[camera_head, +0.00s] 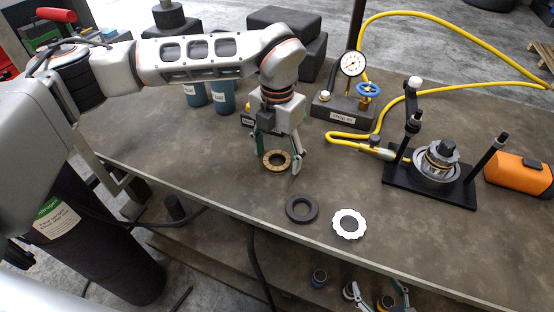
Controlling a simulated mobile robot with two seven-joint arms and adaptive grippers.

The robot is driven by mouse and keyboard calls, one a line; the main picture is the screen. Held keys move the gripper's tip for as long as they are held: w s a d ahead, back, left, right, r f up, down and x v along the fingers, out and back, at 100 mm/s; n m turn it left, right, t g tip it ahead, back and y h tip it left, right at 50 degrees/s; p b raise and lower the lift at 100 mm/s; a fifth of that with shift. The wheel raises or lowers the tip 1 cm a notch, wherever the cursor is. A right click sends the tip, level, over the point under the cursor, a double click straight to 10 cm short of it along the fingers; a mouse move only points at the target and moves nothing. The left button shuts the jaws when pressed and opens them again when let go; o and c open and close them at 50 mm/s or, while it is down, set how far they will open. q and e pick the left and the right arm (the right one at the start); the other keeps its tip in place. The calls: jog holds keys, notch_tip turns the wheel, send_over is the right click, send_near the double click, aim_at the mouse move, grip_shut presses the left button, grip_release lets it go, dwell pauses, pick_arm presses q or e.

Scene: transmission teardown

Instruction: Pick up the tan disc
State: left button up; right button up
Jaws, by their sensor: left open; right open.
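The tan disc (277,170), a ring with a dark centre hole, lies on the worktable (230,185) near its front edge. My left gripper (280,163) points down over the tan disc, with its fingers open on either side of it. I cannot tell whether the fingers touch the disc. My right gripper (378,292) shows only in part at the bottom edge, below the table edge, open with nothing seen between its fingers.
A dark ring (290,212) and a white toothed disc (337,231) lie to the right of the tan disc. A black fixture (400,179) holds a metal assembly (438,162). A gauge block (342,112), yellow hose (440,90), blue canisters (222,97) and an orange case (520,172) stand around.

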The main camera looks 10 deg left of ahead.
pick_arm(q)
jog(key=c, duration=1.3)
jog(key=shift+r, duration=0.1)
